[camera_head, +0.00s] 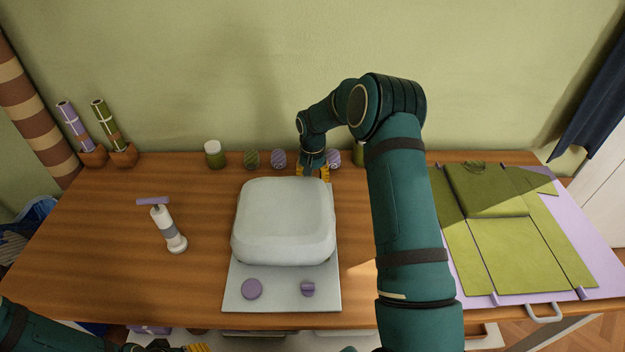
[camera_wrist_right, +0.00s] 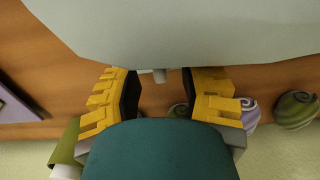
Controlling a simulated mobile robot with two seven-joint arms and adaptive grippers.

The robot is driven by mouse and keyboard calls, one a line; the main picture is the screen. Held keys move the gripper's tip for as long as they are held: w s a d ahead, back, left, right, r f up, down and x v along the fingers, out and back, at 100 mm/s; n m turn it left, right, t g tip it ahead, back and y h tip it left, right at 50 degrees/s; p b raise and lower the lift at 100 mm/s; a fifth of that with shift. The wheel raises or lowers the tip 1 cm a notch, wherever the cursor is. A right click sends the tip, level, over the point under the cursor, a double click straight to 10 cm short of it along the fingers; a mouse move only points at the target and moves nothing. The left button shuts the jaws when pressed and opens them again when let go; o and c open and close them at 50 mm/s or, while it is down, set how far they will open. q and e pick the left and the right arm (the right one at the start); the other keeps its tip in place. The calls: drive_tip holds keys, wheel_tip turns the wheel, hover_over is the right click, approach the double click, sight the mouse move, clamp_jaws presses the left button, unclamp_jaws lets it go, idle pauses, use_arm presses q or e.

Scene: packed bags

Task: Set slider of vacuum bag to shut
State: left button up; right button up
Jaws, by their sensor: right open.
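The vacuum bag (camera_head: 283,215) is a pale grey, puffed-up block near the middle of the table. My right gripper (camera_head: 313,172) is at the bag's far edge, toward its right corner, pointing down. In the right wrist view the gripper (camera_wrist_right: 160,90) is open, with yellow fingers apart. A small pale tab (camera_wrist_right: 159,76), which may be the slider, shows at the bag's edge between the fingers. I cannot tell whether the fingers touch it. My left gripper (camera_head: 192,348) is at the bottom edge of the head view, mostly cut off, its opening unclear.
The bag lies on a grey panel (camera_head: 250,303) with a purple disc (camera_head: 251,289) and purple knob (camera_head: 308,289). A folded green garment (camera_head: 500,250) lies right. The left tabletop is mostly clear.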

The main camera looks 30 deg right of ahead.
drive_tip(key=shift+f, duration=0.3)
clamp_jaws()
